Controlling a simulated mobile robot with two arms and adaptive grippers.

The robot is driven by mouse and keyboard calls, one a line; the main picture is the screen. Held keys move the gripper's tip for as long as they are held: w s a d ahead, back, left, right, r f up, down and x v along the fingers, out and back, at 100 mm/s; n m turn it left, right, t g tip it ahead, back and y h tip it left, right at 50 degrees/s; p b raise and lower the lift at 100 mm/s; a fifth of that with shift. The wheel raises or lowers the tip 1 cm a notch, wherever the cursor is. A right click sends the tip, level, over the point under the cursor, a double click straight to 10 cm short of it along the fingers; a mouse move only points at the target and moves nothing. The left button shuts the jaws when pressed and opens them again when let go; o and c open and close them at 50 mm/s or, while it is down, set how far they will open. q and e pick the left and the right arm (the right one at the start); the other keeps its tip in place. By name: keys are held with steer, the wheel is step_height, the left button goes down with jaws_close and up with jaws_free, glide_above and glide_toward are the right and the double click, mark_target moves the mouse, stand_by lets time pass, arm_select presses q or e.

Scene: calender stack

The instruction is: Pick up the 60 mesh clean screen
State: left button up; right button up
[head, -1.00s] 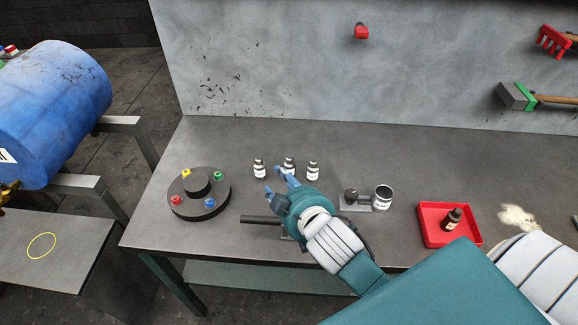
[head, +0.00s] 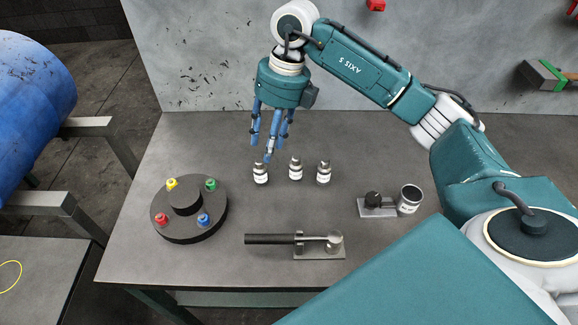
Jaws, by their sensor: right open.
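I cannot make out which thing is the 60 mesh clean screen; no label is readable. My left gripper is not in view.
A round dark stand (head: 192,226) with coloured knobs is at left. A long-handled tool (head: 270,239) on a small plate lies in front. A grey cup (head: 409,199) and a small block with a dark knob (head: 374,200) are at right. A grey wall (head: 190,60) rises behind the table.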

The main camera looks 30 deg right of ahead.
steer(key=r+m+h, duration=0.1)
steer(key=h, duration=0.1)
glide_above(296, 157)
steer(key=f, duration=0.4)
steer(key=shift+s+g+h, duration=0.3)
steer(key=shift+s, duration=0.1)
steer(key=shift+f, duration=0.3)
steer(key=f, duration=0.1)
steer(key=f+p, duration=0.1)
steer(key=f, duration=0.1)
steer(key=f+p, duration=0.1)
steer(key=f, duration=0.1)
steer(key=shift+w, duration=0.3)
steer(key=shift+f, duration=0.25)
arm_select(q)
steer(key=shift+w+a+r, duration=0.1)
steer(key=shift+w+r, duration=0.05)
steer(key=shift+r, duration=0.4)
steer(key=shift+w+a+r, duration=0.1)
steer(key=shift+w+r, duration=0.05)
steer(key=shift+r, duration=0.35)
arm_select(e)
jaws_close()
